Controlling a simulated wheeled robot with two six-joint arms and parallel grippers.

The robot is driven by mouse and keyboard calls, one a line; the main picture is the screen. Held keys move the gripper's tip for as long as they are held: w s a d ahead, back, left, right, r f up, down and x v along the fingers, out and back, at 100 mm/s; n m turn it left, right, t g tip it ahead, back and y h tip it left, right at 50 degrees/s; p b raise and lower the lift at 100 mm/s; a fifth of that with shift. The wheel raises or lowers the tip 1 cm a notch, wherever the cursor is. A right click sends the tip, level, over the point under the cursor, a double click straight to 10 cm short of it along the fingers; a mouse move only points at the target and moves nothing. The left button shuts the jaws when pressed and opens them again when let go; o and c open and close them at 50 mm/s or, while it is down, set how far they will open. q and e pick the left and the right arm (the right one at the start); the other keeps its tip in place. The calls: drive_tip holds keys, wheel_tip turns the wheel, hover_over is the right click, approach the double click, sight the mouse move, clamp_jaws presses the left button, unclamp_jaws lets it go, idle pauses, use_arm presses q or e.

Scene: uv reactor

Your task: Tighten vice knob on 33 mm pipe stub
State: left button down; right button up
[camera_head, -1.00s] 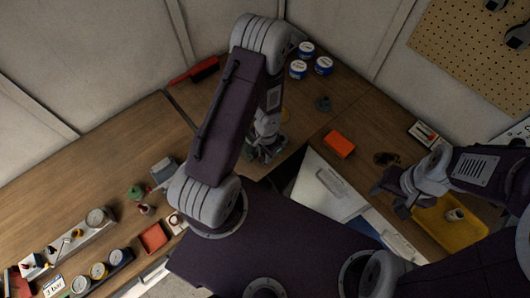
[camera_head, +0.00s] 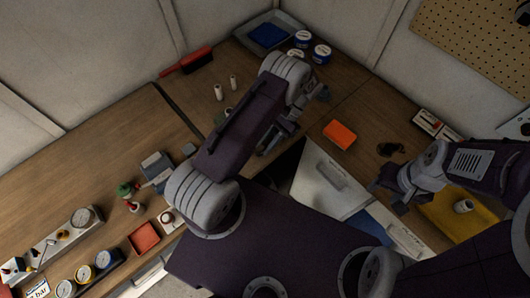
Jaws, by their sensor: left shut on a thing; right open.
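My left gripper (camera_head: 272,143) hangs over the middle of the bench, partly behind its own arm. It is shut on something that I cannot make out. My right gripper (camera_head: 388,196) is open at the left edge of the yellow tray (camera_head: 436,214). Two pale stubs (camera_head: 218,92) stand upright on the bench left of my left arm. Another pale stub (camera_head: 463,206) is in the yellow tray. A grey block-like device (camera_head: 156,166) sits on the left bench; I cannot tell whether it is the vice. I cannot make out the vice knob or which stub is 33 mm.
Several blue-and-white tins (camera_head: 321,53) and a grey tray with a blue bottom (camera_head: 287,22) stand at the back. A red-handled brush (camera_head: 187,61) lies by the wall. An orange box (camera_head: 339,134) is right of my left arm. Gauges (camera_head: 84,273) fill the lower left.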

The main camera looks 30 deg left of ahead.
use_arm(q)
drive_tip(key=f+g+b, duration=0.1)
drive_tip(key=b, duration=0.2)
drive_tip(key=shift+g+y, duration=0.3)
drive_tip(key=shift+r+g+b, duration=0.2)
drive_tip(key=shift+g+b, duration=0.1)
drive_tip(key=shift+b, duration=0.45)
use_arm(e)
wheel_tip(320, 180, down, 6)
use_arm(q)
drive_tip(key=shift+r, duration=0.1)
